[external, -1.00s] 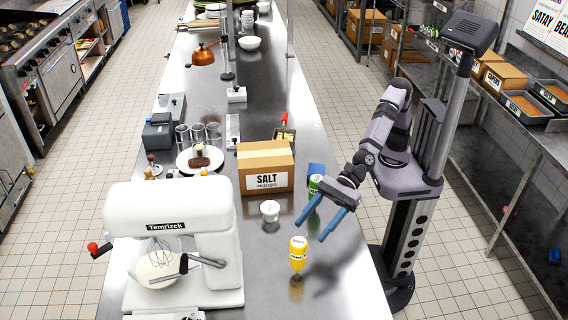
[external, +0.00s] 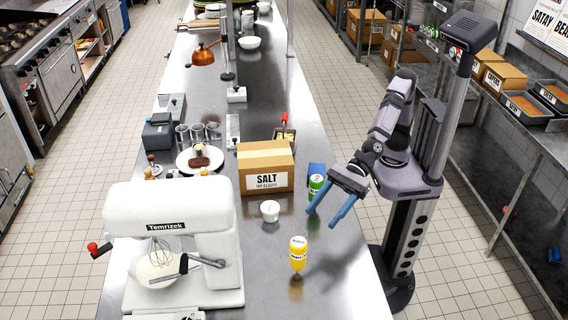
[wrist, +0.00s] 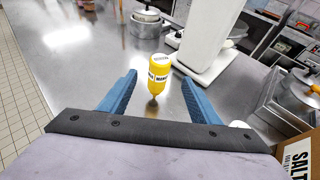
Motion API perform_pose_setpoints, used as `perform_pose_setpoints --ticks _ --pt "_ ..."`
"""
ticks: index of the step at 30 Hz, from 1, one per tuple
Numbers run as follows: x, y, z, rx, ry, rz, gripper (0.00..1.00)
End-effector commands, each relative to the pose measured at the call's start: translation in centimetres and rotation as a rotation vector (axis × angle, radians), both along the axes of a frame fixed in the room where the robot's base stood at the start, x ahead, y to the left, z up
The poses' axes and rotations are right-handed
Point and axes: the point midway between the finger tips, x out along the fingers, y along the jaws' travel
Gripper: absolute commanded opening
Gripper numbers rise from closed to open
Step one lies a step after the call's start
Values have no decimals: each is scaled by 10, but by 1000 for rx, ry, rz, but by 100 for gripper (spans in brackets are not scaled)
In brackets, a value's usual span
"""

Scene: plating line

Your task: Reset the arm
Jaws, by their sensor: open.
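My gripper (external: 328,208) is open and empty, with its blue fingers held above the right side of the steel counter (external: 335,285). My arm is folded close to its column. In the wrist view, both fingers of my gripper (wrist: 158,92) are spread apart. Between and beyond them a yellow bottle (wrist: 159,70) stands on the counter, clear of the fingers. In the external view the yellow bottle (external: 298,253) stands left of and nearer the camera than my gripper.
A green bottle (external: 315,187) stands just behind my gripper. A white cup (external: 270,211) and the salt box (external: 265,168) stand to the left. A white stand mixer (external: 175,240) fills the counter's front left. The counter's right edge runs beneath my arm.

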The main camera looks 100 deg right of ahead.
Motion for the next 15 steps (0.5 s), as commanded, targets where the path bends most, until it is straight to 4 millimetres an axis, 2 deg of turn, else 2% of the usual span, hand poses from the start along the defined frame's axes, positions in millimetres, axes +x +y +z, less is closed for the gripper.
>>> perform_pose_setpoints --ticks 4,8,11,15 --pt "3 -6 6 -21 3 8 57" --pt "9 -21 15 -76 19 28 57" --pt "15 -41 22 -144 41 56 57" --pt "19 -81 30 -264 98 102 57"
